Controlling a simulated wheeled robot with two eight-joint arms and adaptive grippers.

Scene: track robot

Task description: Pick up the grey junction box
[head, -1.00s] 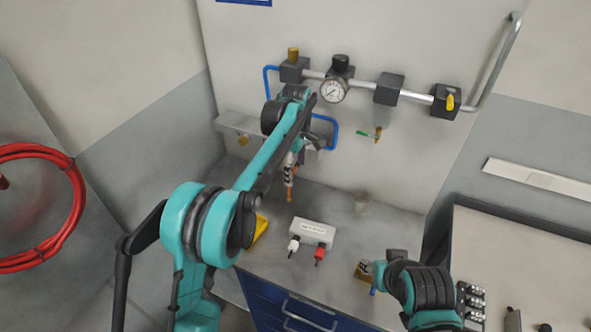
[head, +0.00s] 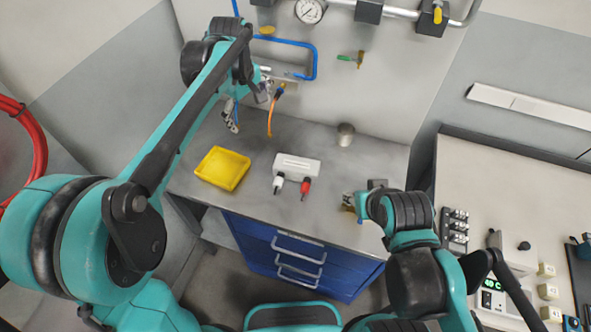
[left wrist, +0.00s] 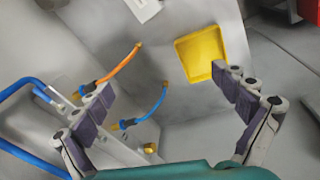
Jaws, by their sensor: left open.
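The grey junction box (head: 297,166) is a small pale box with a label on top, on the grey bench. A white plug and a red plug stick out of its near side. It is partly in the left wrist view (left wrist: 143,8), cut by the top edge. My left gripper (head: 248,104) is open and empty, behind and left of the box, apart from it. Its spread fingers show in the left wrist view (left wrist: 165,97). My right gripper (head: 358,204) is right of the box, near a small brownish object; its fingers are not clear.
A yellow tray (head: 222,168) lies left of the box. An orange hose end (head: 272,112) and a blue hose (left wrist: 146,108) hang near my left gripper. A metal cup (head: 345,134) stands behind right. Blue drawers (head: 300,265) are below the bench; a control table (head: 470,190) is right.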

